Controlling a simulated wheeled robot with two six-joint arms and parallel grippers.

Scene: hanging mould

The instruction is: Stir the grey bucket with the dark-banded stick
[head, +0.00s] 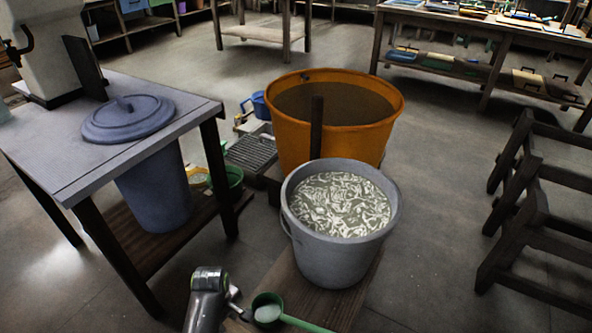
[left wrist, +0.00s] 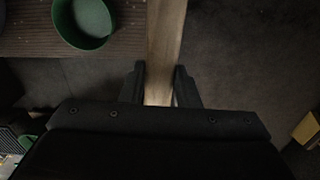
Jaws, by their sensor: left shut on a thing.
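The grey bucket (head: 340,222) stands upright on a low wooden plank, full of a pale, swirled, mottled mix. My left gripper (left wrist: 160,76) is shut on a pale wooden stick (left wrist: 165,38), with a dark finger against each side. The stick runs out of the top of the left wrist view. No dark band shows on the visible part, and its ends are out of sight. In the head view my left arm is at the bottom, in front of and left of the grey bucket; the stick cannot be made out there. My right gripper is not in view.
An orange tub (head: 337,134) of brown liquid stands behind the bucket, with a dark upright piece (head: 316,127) between them. A green ladle (head: 268,309) lies in front. A table (head: 60,135) with a blue lid (head: 129,118) is left; dark trestles (head: 545,205) are right.

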